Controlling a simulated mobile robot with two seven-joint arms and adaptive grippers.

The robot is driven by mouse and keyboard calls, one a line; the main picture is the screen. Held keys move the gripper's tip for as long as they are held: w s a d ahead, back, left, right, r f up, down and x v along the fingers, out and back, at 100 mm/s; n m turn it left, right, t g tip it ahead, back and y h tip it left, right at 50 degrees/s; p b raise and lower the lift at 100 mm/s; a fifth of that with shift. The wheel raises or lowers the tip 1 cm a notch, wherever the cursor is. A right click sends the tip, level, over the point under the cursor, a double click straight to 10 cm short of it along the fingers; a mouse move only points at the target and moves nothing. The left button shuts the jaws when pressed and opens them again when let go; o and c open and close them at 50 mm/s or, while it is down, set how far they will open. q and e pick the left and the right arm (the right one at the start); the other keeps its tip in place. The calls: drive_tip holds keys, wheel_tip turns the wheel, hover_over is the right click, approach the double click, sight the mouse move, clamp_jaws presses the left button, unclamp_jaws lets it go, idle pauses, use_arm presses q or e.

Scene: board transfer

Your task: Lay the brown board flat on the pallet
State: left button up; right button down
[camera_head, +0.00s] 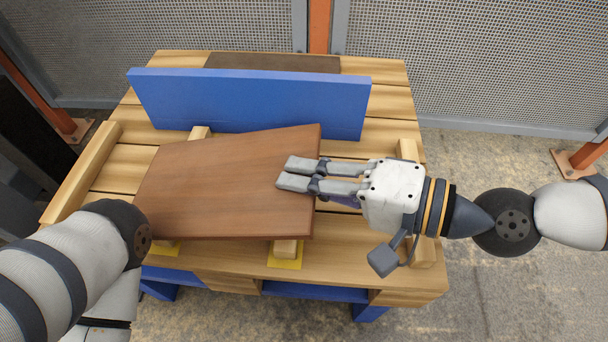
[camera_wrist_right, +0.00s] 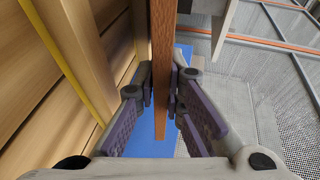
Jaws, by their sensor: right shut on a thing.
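The brown board (camera_head: 205,187) lies over the front half of the wooden pallet (camera_head: 385,102), with its broad face up. It looks slightly tilted, and I cannot tell whether it touches the supports below. My right gripper (camera_head: 285,173) is shut on its right edge, one finger on each face. In the right wrist view the board (camera_wrist_right: 162,60) shows edge-on between the fingers (camera_wrist_right: 162,103), apart from the slats at left. My left arm comes in at lower left, beside the board's near left corner; its gripper is not in view.
A blue board (camera_head: 250,101) stands upright behind the brown board. A dark flat panel (camera_head: 272,63) lies at the pallet's back. Wooden strips (camera_head: 84,172) run along the sides. A front wooden block (camera_head: 285,248) sits on a yellow mark (camera_head: 284,263). Mesh fencing (camera_head: 480,60) stands behind.

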drive_tip(key=shift+f+b, duration=0.25)
drive_tip(key=shift+b, duration=0.15)
drive_tip(key=c, duration=1.6)
unclamp_jaws()
drive_tip(key=shift+r, duration=0.1)
drive_tip(key=shift+o, duration=0.2)
drive_tip(key=shift+d, duration=0.1)
